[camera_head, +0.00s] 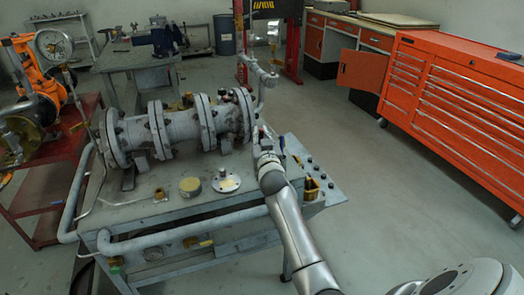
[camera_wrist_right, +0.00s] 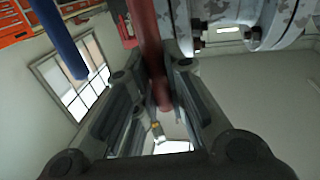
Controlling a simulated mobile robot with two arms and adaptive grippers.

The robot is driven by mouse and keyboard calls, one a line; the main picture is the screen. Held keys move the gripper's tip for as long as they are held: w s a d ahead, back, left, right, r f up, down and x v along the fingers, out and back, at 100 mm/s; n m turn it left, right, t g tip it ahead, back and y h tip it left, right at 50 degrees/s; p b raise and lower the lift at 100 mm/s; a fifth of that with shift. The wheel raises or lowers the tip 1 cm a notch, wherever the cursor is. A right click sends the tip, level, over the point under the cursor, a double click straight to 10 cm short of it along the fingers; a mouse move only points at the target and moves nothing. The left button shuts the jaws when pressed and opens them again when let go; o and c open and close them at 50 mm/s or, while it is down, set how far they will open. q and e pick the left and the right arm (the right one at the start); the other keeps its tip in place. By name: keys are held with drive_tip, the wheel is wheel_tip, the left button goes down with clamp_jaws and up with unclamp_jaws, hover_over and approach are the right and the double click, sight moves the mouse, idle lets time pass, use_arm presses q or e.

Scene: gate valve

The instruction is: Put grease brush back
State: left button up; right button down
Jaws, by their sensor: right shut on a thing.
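My right gripper (camera_head: 263,133) is over the right end of the grey workbench (camera_head: 150,212), beside the valve's right flange. In the right wrist view its two fingers (camera_wrist_right: 154,76) are closed around a reddish-brown rod (camera_wrist_right: 150,35), which I take to be the grease brush's handle. The brush's bristle end cannot be made out, and in the head view the arm and gripper largely hide the brush. A small open holder with a yellowish rim (camera_head: 312,187) stands on the bench to the right of my forearm. My left gripper is not in view.
The large grey valve and pipe assembly (camera_head: 175,128) fills the bench's back. A round yellowish tin (camera_head: 190,186) and a flat flange (camera_head: 227,182) lie in front of it. A blue rod (camera_wrist_right: 62,42) hangs near the fingers. An orange tool cabinet (camera_head: 460,95) stands at right; floor between is clear.

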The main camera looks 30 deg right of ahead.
wheel_tip(320, 180, down, 4)
drive_tip(key=shift+w+a+r+b, duration=0.1)
drive_tip(key=shift+b, duration=0.2)
drive_tip(key=shift+f, duration=0.2)
drive_tip(key=c, duration=1.5)
unclamp_jaws()
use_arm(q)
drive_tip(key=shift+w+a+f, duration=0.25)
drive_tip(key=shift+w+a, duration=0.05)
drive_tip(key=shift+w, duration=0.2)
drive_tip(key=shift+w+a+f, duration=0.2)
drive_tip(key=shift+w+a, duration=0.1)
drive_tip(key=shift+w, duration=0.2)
use_arm(e)
drive_tip(key=shift+r, duration=0.25)
drive_tip(key=shift+s+a+f, duration=0.1)
drive_tip(key=shift+s, duration=0.15)
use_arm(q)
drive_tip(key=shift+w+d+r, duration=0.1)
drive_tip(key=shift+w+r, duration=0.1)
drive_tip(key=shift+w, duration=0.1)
use_arm(e)
drive_tip(key=v, duration=1.1)
drive_tip(key=shift+s+a, duration=0.15)
drive_tip(key=shift+s, duration=0.1)
